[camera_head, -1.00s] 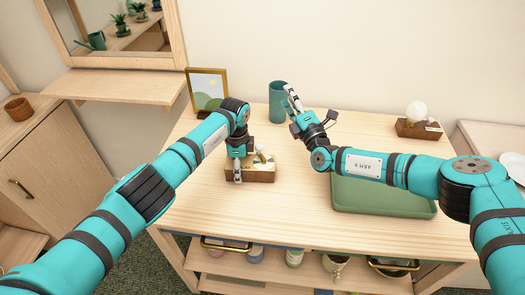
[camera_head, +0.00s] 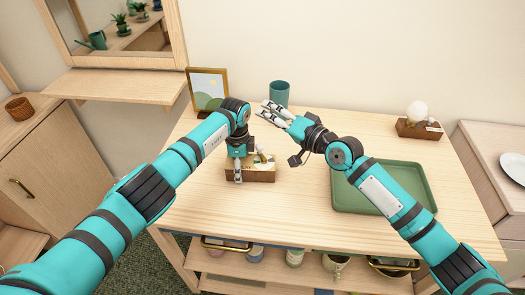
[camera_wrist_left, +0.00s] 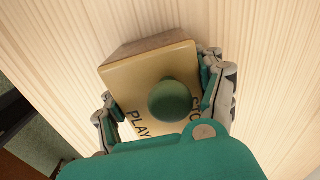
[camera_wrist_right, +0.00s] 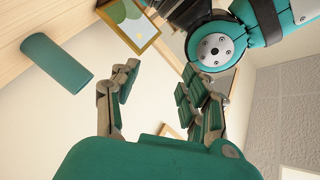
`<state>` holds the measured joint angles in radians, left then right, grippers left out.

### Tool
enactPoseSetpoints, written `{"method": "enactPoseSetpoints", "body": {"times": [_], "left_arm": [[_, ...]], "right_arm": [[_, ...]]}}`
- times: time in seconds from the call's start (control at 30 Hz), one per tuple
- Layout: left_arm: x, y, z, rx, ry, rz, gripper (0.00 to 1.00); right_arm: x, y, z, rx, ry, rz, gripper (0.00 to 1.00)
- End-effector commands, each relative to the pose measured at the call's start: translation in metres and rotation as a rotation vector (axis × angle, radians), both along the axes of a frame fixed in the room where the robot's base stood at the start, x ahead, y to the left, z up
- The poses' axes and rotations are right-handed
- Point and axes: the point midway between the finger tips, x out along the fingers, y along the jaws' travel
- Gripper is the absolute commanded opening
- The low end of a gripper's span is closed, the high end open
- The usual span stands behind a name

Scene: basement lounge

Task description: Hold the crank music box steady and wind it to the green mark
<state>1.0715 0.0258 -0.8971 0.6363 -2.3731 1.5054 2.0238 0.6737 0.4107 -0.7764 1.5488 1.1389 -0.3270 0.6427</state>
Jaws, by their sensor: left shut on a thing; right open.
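The music box (camera_head: 264,175) is a small brown wooden box with a pale top, upright near the middle of the table. My left gripper (camera_head: 239,170) is shut on it, one finger showing on the near side. In the left wrist view, the box's cream top (camera_wrist_left: 140,82) carries a round green knob (camera_wrist_left: 170,101) and dark lettering, "PLAY" and a partly covered "STO", between my fingers (camera_wrist_left: 160,108). I cannot make out a green mark. My right gripper (camera_head: 268,110) is open and empty, above the table behind the box.
A teal cup (camera_head: 279,92) stands behind my right gripper, and a framed picture (camera_head: 208,88) at the back left. A green tray (camera_head: 350,196) lies on the right. A wooden box with a white ball (camera_head: 418,128) is at the back right. The front of the table is clear.

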Motion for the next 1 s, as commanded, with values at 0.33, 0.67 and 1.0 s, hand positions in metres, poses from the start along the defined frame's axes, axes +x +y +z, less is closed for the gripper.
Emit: {"method": "enactPoseSetpoints", "body": {"times": [0.33,0.67,1.0], "left_arm": [[0.000,-0.001,0.000,-0.001,-0.001,0.000,0.20],[0.000,-0.001,0.000,-0.001,-0.001,0.000,0.20],[0.000,-0.001,0.000,-0.001,-0.001,0.000,0.20]], "right_arm": [[-0.069,-0.013,-0.063,1.039,0.825,-0.082,0.45],[-0.101,-0.039,-0.121,1.605,1.283,-0.235,0.45],[-0.073,-0.021,-0.126,1.656,1.322,-0.249,0.45]]}}
